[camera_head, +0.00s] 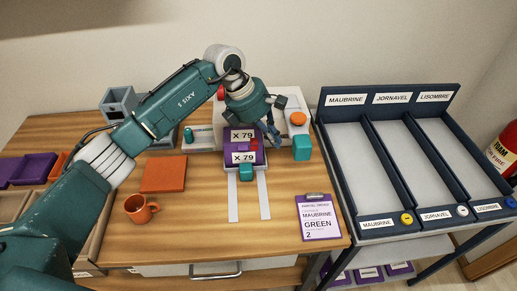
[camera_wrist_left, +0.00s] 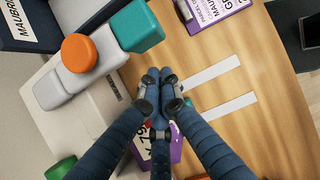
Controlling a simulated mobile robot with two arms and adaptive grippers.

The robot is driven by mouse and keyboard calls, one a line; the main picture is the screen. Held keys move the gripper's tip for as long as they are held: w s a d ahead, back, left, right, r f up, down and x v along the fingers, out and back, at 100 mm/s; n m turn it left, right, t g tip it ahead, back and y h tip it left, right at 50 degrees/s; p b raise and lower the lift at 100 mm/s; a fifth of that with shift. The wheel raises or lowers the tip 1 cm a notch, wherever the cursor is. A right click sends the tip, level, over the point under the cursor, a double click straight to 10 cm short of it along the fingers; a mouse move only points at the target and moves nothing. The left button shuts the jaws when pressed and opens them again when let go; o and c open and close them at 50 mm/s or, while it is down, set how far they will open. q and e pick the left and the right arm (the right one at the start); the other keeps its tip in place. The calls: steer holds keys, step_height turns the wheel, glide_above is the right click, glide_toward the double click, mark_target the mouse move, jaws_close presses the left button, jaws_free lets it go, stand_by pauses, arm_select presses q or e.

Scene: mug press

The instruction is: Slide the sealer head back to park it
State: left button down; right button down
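A white machine (camera_head: 297,104) stands at the back of the wooden table, with an orange round knob (camera_head: 298,119) and a teal block (camera_head: 302,148) at its front right. It also shows in the left wrist view, with the teal block (camera_wrist_left: 136,26) and knob (camera_wrist_left: 79,52). A purple piece (camera_head: 241,157) labelled X 79 with a teal front block (camera_head: 246,172) sits at the far end of two pale strips. I cannot tell which part is the sealer head. My left gripper (camera_head: 273,134) is just right of the purple piece; its fingertips (camera_wrist_left: 158,80) are together, apparently empty.
A purple clipboard (camera_head: 318,217) reads MAUBRINE GREEN 2. An orange mug (camera_head: 140,208) and an orange mat (camera_head: 164,174) are at left. A dark rack (camera_head: 382,195) with three lanes stands to the right. The strips (camera_head: 233,199) and table front are clear.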

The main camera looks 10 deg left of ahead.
arm_select(q)
step_height(320, 180, up, 6)
steer(key=shift+f+p, duration=0.25)
steer(key=shift+p, duration=0.85)
